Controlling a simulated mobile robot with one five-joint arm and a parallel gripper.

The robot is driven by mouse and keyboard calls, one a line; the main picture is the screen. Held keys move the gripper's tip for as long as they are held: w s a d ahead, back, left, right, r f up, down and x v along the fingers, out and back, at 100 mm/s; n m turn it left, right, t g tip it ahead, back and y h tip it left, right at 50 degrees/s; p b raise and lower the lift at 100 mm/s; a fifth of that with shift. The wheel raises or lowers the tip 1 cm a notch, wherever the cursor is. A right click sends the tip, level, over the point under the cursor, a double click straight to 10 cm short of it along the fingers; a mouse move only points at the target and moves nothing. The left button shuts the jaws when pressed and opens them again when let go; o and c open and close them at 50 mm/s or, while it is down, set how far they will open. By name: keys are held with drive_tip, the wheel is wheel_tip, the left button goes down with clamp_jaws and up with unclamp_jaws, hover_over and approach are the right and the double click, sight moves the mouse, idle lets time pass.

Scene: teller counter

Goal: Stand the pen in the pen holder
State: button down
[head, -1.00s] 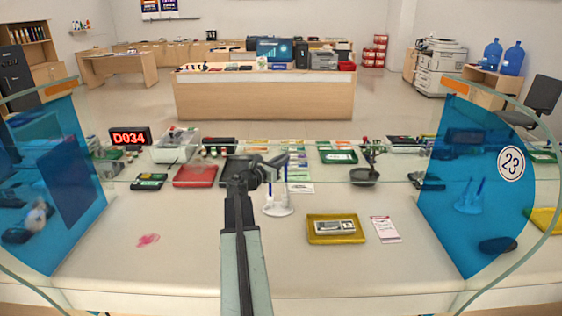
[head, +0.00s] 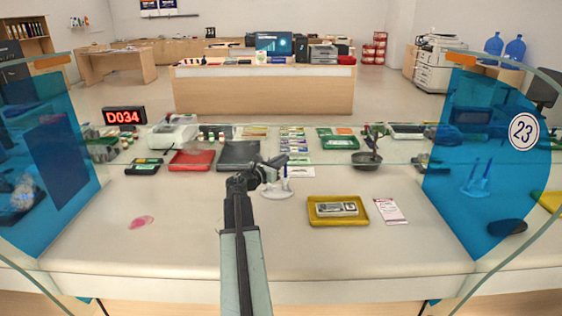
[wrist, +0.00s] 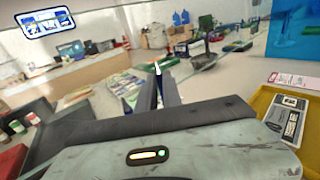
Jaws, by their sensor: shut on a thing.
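My gripper (head: 272,168) is over the counter, in front of and partly covering the pen holder. In the wrist view its dark jaws (wrist: 158,92) are closed around a slim pen (wrist: 157,68), of which only a pale, blue-tinged tip shows. The pen holder (head: 277,191) is a small white stand on the counter, with its round base visible just below the gripper. A thin blue upright (head: 285,173) shows beside the gripper at the holder; I cannot tell whether it is a pen standing in it. The pen's lower part is hidden.
Red (head: 192,160) and black trays stand behind left. Glass panels flank the counter; the front left is mostly clear.

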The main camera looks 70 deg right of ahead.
drive_tip(key=shift+f, duration=0.4)
drive_tip(key=c, duration=1.4)
unclamp_jaws()
drive_tip(key=shift+c, duration=0.2)
drive_tip(key=shift+a, duration=0.1)
drive_tip(key=v, duration=0.7)
drive_tip(key=shift+a, duration=0.3)
drive_tip(key=shift+w, duration=0.1)
